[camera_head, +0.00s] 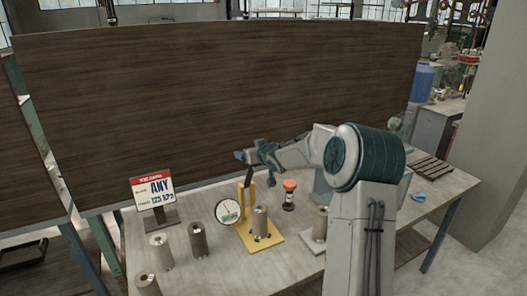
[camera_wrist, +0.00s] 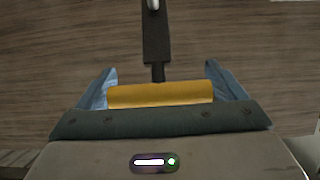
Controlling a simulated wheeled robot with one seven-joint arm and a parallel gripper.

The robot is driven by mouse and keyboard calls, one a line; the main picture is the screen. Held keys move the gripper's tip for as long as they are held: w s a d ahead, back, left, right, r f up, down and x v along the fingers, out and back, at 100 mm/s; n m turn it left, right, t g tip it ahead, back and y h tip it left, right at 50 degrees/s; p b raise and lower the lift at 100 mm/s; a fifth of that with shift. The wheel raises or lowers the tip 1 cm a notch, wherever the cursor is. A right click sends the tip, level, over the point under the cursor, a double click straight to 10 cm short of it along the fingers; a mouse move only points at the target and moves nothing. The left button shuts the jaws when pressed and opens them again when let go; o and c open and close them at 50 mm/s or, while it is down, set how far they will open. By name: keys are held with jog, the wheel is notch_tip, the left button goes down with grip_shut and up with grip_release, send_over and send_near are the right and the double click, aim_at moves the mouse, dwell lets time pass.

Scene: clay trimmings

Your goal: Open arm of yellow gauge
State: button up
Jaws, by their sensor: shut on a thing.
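The yellow gauge stands on the table, with a yellow base (camera_head: 268,241), a yellow upright post (camera_head: 241,200) and a round white dial (camera_head: 228,211). A grey cylinder (camera_head: 260,222) stands upright on its base. A dark arm (camera_head: 248,179) rises above the post, near my gripper (camera_head: 255,168). In the wrist view, a yellow bar (camera_wrist: 160,94) lies across between the blue fingers of my gripper (camera_wrist: 160,82), which is shut on it. The dark arm (camera_wrist: 157,35) runs up from the bar in that view. My gripper partly hides the arm's top in the head view.
Several grey cylinders stand to the left, one of them upright (camera_head: 198,240). A sign (camera_head: 152,190) stands behind them. An orange-topped item (camera_head: 289,194) stands right of the gauge. A dark board (camera_head: 220,100) rises behind the table.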

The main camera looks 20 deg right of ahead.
jog(key=shift+w+a+f, duration=0.15)
jog(key=shift+w+f, duration=0.1)
jog(key=shift+f+g, duration=0.15)
jog(key=shift+g, duration=0.15)
dwell(0.9)
jog(key=o, duration=1.1)
jog(key=shift+w, duration=0.1)
jog(key=shift+w+f, duration=0.1)
jog(key=shift+w, duration=0.1)
jog(key=shift+s+r, duration=0.2)
jog(key=shift+r, duration=0.1)
jog(key=shift+s+d+r, duration=0.25)
jog(key=shift+s+r, duration=0.05)
jog(key=shift+s, duration=0.25)
jog(key=v, duration=1.1)
jog(key=shift+s+a+p, duration=0.2)
jog(key=shift+s+p, duration=0.1)
jog(key=shift+s, duration=0.2)
